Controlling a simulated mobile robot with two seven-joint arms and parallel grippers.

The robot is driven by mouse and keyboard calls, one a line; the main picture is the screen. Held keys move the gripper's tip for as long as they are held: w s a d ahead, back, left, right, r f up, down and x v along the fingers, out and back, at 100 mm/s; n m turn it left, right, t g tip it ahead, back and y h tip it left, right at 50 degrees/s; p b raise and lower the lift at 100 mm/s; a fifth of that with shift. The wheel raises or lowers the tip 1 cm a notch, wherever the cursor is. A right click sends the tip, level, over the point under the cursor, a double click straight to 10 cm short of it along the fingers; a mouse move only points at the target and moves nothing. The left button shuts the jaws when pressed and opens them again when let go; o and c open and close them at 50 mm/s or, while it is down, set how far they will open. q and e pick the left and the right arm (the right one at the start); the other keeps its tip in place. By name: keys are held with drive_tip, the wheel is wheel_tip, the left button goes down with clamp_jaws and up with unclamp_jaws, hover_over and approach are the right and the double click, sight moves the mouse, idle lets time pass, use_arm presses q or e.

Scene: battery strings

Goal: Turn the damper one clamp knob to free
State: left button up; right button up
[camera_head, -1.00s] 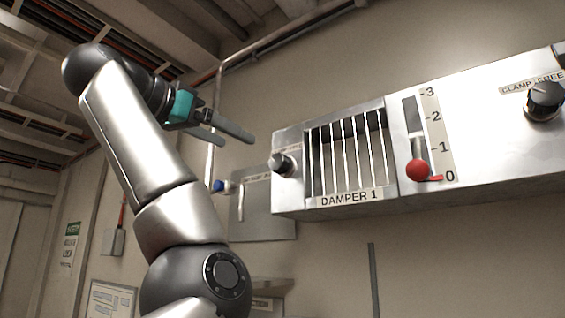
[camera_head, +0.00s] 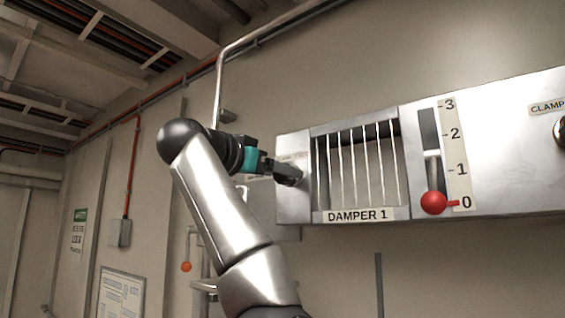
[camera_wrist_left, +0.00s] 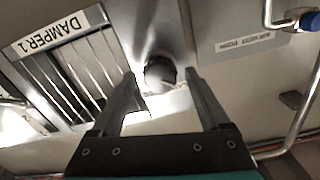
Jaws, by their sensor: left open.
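The DAMPER 1 panel (camera_head: 350,217) is a metal box on the wall with a barred opening. A round dark-faced knob (camera_wrist_left: 160,72) on its left end shows in the left wrist view, between the fingertips; whether they touch it I cannot tell. In the head view my left gripper (camera_head: 288,174) covers this knob, and its label is too small to read. My left gripper, also seen in the left wrist view (camera_wrist_left: 160,80), is open. Another dark knob (camera_head: 561,130) under a CLAMP label (camera_head: 547,107) is cut off at the right edge. My right gripper is not in view.
A red-ball lever (camera_head: 433,203) sits at 0 on the scale (camera_head: 458,153). A pipe with a blue end (camera_wrist_left: 309,20) and a labelled plate (camera_wrist_left: 240,35) are beside the panel in the left wrist view. Wall pipes (camera_head: 218,80) run behind my arm.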

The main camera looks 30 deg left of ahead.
use_arm(q)
drive_tip(key=shift+w, duration=0.95)
clamp_jaws()
